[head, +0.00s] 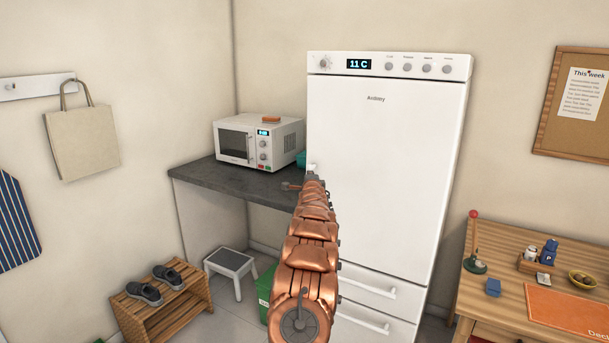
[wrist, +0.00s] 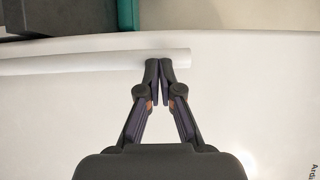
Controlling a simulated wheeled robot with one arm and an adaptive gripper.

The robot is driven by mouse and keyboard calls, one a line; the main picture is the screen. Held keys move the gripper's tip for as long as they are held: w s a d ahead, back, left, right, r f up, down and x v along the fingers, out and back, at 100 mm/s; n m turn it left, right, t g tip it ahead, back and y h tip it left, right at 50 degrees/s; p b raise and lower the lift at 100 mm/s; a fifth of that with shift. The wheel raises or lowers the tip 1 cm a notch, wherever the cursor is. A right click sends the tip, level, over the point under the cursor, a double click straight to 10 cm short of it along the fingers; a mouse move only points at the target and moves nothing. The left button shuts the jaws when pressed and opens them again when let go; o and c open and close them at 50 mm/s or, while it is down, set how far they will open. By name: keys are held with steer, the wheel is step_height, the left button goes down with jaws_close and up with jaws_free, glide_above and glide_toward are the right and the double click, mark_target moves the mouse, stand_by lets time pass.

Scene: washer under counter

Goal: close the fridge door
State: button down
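The tall white fridge has one large upper door (head: 390,160), which looks flush or nearly flush with the body below the control panel; a small gap cannot be ruled out. In the wrist view, the door's white face (wrist: 60,110) fills most of the picture. A white bar handle (wrist: 80,62) runs across it. My gripper (wrist: 160,64) has its fingertips together at the handle near its right end. They overlap the bar in the picture, but it is not between them; contact cannot be told. In the head view, my copper-coloured arm hides the door's lower left part and most of the gripper.
Two drawers (head: 375,287) sit below the door. A dark counter (head: 225,180) with a microwave (head: 235,143) stands left of the fridge. A step stool (head: 230,262), green bin (head: 265,291) and shoe rack (head: 165,307) are on the floor. A wooden desk (head: 510,262) stands at right.

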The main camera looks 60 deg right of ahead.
steer(key=shift+r, duration=0.75)
steer(key=f+b+v, duration=0.1)
steer(key=b+v, duration=0.7)
steer(key=v, duration=0.6)
steer(key=shift+s, duration=0.25)
